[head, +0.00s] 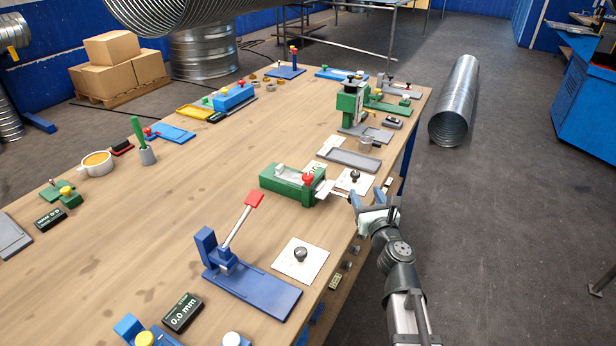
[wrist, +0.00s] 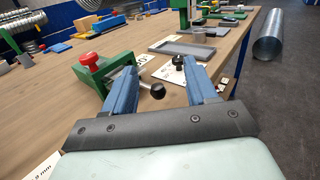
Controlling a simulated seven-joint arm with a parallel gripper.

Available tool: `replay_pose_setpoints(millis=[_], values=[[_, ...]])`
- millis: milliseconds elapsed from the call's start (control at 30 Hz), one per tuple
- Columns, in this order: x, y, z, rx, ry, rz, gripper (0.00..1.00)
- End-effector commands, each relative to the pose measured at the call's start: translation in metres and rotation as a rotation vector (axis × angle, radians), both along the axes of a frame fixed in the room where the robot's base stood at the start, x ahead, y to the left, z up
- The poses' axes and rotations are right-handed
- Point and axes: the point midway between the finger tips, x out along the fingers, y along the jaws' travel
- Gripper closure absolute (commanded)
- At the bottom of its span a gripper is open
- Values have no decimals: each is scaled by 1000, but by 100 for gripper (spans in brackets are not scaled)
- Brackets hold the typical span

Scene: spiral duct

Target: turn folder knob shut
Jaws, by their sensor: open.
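A green bench device (head: 292,186) with a red knob (head: 307,179) sits near the table's right edge; both also show at the left in the wrist view, as a green frame (wrist: 112,84) and a red knob (wrist: 89,61). A black ball knob (wrist: 157,90) on a short metal stem shows between my fingers in the wrist view, apart from both. Which knob is the folder's I cannot tell. My gripper (head: 371,194) is open and empty, just right of the green device at the table edge; its blue fingers also show in the wrist view (wrist: 160,70).
A black knob on a white plate (head: 354,181) stands just beyond my gripper. Another white plate with a black knob (head: 299,258) and a blue lever device (head: 250,285) lie nearer. A grey tray (head: 360,160) lies behind. The table's middle left is clear.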

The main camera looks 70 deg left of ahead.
Motion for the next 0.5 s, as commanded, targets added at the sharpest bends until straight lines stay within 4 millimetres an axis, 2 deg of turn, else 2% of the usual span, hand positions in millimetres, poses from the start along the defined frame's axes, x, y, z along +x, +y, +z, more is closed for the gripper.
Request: replay_pose_setpoints(millis=[33,167,500], values=[[7,3,1,1,-10,13,43],[4,7,2,5,-29,90,43],[-47,10,-1,0,-23,369,43]])
